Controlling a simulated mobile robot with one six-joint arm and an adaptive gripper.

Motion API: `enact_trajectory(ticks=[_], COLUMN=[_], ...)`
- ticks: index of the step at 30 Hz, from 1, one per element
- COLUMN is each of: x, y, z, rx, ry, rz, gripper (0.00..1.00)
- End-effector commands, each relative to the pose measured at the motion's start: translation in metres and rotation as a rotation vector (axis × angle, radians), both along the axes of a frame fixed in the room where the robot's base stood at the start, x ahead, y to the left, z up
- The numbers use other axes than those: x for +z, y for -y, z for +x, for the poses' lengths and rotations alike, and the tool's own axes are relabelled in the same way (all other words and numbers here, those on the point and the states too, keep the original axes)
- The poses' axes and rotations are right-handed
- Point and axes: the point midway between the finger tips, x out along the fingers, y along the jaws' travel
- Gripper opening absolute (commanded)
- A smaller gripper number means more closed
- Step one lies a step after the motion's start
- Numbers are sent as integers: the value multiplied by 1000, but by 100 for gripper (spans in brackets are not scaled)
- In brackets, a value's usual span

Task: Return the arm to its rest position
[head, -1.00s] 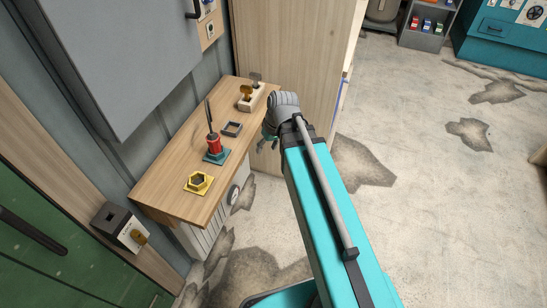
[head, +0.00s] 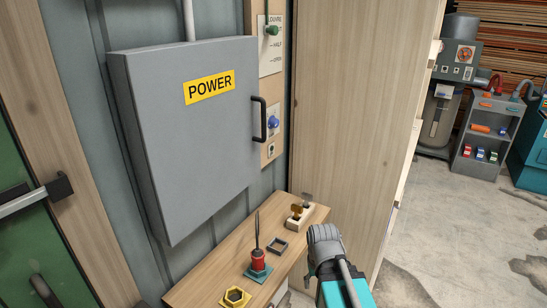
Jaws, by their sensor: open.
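My teal arm (head: 340,291) rises from the bottom edge in the head view, with its grey wrist joint (head: 325,243) beside the right end of a wooden shelf. My gripper (head: 307,279) shows only as a small part at the left of the wrist, low by the shelf's front edge. It is open, and I see nothing held in it. Most of it is hidden behind the wrist and arm.
A grey POWER cabinet (head: 190,130), shut, hangs above. Open floor (head: 450,235) lies right.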

Motion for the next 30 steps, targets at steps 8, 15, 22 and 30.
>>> enact_trajectory(ticks=[8, 15, 22, 30], x=[53, 86, 95, 94], y=[0, 0, 0, 0], z=[0, 0, 0, 0], rx=[0, 0, 0, 1], ry=[0, 0, 0, 0], rz=[0, 0, 0, 0], gripper=[65, 65, 65, 65])
